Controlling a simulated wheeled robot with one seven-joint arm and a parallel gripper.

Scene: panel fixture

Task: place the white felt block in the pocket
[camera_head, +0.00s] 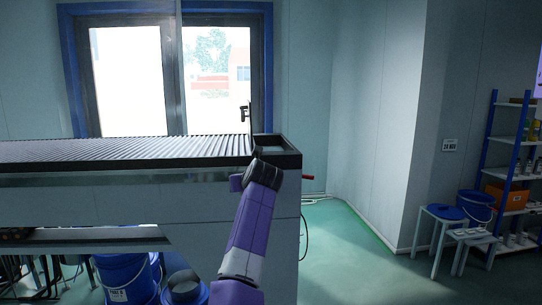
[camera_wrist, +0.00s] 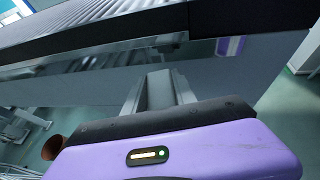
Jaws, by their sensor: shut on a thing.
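My gripper (camera_wrist: 160,76) reaches toward the front side of the panel fixture in the wrist view, below its dark top edge. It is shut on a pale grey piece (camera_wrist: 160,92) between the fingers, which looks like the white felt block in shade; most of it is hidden. In the head view my purple arm rises to the fixture's right end, and its dark wrist hides the fingers and the block. The pocket (camera_head: 289,152) appears to be the dark-rimmed square opening at the right end of the fixture top. Its floor is only partly visible.
The ribbed dark top (camera_head: 130,150) of the fixture extends left from the opening. A red handle (camera_head: 308,177) sticks out at its right end. Blue buckets (camera_head: 125,277) stand below. Stools (camera_head: 440,215) and a shelf (camera_head: 515,150) are far right; the floor between is clear.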

